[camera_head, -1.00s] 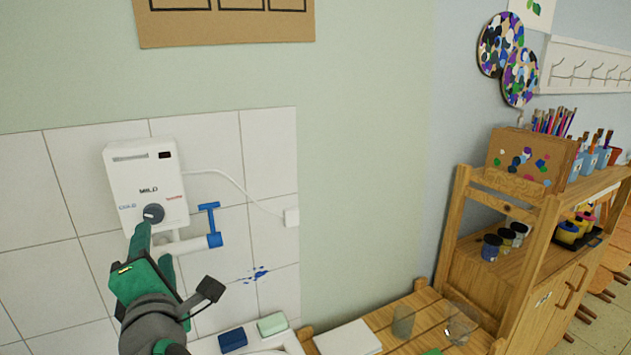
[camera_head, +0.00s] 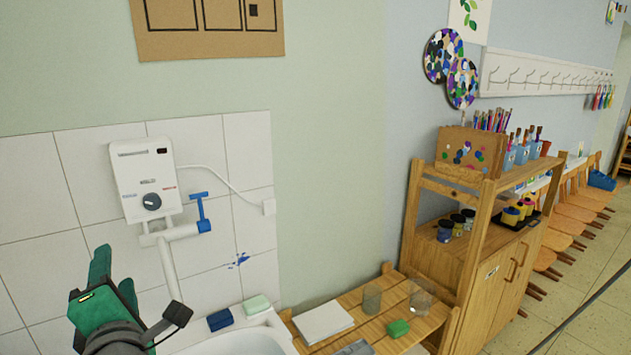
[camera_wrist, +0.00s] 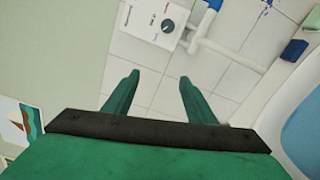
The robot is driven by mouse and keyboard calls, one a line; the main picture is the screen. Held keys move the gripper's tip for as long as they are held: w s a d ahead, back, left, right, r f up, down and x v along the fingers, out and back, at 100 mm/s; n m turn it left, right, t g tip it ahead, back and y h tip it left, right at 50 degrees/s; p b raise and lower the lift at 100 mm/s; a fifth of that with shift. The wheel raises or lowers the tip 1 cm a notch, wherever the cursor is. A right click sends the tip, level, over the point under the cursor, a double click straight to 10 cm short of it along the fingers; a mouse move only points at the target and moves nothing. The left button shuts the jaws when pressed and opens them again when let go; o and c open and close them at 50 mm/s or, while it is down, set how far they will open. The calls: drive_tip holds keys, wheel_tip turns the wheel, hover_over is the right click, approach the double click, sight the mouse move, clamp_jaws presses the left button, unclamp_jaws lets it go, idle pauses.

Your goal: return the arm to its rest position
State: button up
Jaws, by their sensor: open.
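My green gripper (camera_head: 112,277) is at the lower left of the head view, in front of the tiled wall and apart from the water heater. In the wrist view my gripper (camera_wrist: 157,88) shows its two fingers spread with nothing between them. The white water heater (camera_head: 130,176) hangs on the tiles above and to the right of my gripper, with a dark round knob (camera_head: 152,201) on its front. It also shows at the top of the wrist view (camera_wrist: 150,22).
A white sink (camera_head: 262,331) lies below, with a blue block (camera_head: 220,320) and a pale green block (camera_head: 257,304) on its rim. A blue-handled tap (camera_head: 203,212) juts from the wall. A wooden slatted table (camera_head: 345,303) and a wooden shelf cabinet (camera_head: 480,270) stand right. Floor shows at far right.

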drive_tip(key=s+d+f+m+t+h, duration=0.1)
drive_tip(key=d+f+m, duration=0.45)
drive_tip(key=f, duration=0.35)
drive_tip(key=s+d+f+m+h, duration=0.15)
drive_tip(key=d+f+m, duration=0.25)
drive_tip(key=f+m, duration=0.45)
drive_tip(key=d+f+m+t+h, duration=0.15)
drive_tip(key=d+f+m, duration=0.3)
drive_tip(key=f, duration=0.65)
drive_tip(key=s+d+f+m+g+h, duration=0.1)
drive_tip(key=s+d+f+m+h, duration=0.4)
drive_tip(key=s+d+f, duration=0.7)
drive_tip(key=s+d+f+m, duration=0.1)
drive_tip(key=s+d+m, duration=0.1)
drive_tip(key=s, duration=0.7)
drive_tip(key=s+d+f+m+g, duration=0.1)
drive_tip(key=s+d, duration=0.3)
drive_tip(key=s, duration=0.5)
drive_tip(key=shift+d+f+m+h, duration=0.15)
drive_tip(key=shift+d+m+h, duration=0.1)
drive_tip(key=shift+m+h, duration=0.2)
